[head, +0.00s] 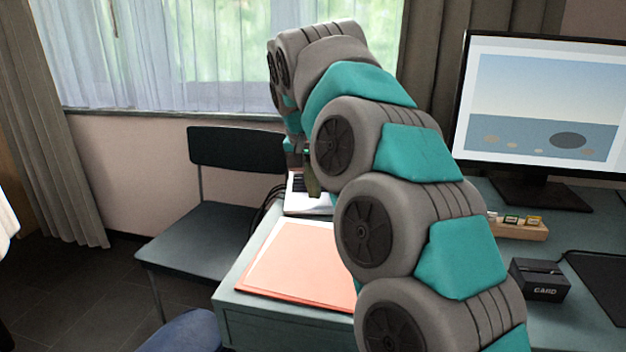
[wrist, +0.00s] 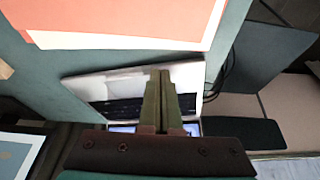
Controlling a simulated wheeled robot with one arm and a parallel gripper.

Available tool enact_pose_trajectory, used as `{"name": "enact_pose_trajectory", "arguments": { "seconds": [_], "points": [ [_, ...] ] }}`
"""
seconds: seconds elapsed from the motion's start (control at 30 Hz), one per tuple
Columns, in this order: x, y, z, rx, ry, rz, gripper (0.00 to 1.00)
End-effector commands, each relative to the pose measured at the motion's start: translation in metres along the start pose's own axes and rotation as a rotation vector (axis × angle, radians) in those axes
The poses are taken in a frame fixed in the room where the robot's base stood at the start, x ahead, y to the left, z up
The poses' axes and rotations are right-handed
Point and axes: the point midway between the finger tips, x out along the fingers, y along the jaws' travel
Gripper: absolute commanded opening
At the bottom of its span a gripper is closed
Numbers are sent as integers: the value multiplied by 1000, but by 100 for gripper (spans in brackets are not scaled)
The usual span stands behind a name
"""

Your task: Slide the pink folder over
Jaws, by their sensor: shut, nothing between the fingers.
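The pink folder (head: 298,265) lies flat near the left corner of the blue-green desk, with white paper showing along its edge. My arm hides its right side in the head view. In the wrist view the folder (wrist: 130,18) is at the top, cut off by the frame. My gripper (head: 312,190) points down beyond the folder's far edge, apart from it. In the wrist view its fingers (wrist: 160,74) are together and empty, in front of a white laptop (wrist: 95,88). I cannot tell how high the fingertips are.
A dark chair (head: 205,235) stands against the desk's left side. A monitor (head: 540,105), a wooden tray (head: 520,228) with small items, a black card box (head: 540,279) and a dark mat (head: 602,283) are on the right. Dark cables (head: 262,205) hang beside the laptop.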

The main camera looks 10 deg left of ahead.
Motion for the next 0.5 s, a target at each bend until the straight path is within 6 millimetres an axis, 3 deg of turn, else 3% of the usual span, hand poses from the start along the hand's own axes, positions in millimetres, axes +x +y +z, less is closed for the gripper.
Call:
{"name": "enact_pose_trajectory", "arguments": {
  "seconds": [0.3, 0.5],
  "points": [
    [48, 0, 2, -3, -4, 2, 0],
    [62, -1, 0, -2, 1, -1, 0]
  ]
}}
